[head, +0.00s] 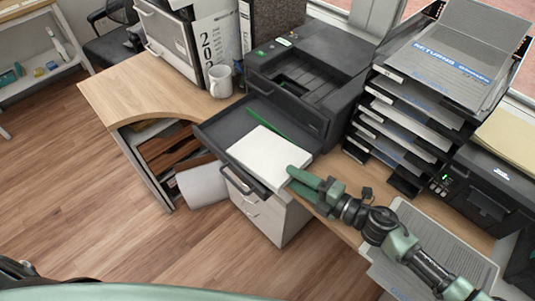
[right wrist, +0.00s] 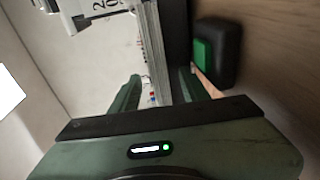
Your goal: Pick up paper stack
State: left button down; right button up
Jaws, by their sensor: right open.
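The white paper stack (head: 268,160) lies at the front of the dark open drawer (head: 222,128) below the printer. My right gripper (head: 303,182) is at the stack's right-hand front corner, its green fingers pointing toward it. In the right wrist view, the open fingers (right wrist: 160,88) stand apart. A pale, finely lined edge (right wrist: 152,45) runs between them, apparently the stack's side, with a dark strip beside it. I cannot tell whether the fingers touch it. My left gripper is not in view.
A black printer (head: 315,75) stands behind the drawer, with a white mug (head: 220,81) to its left. A black tiered paper rack (head: 405,125) stands to the right. A green strip (head: 258,120) lies in the drawer. Open wooden floor (head: 100,210) is at left.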

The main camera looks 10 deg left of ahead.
grip_shut()
dwell(1.2)
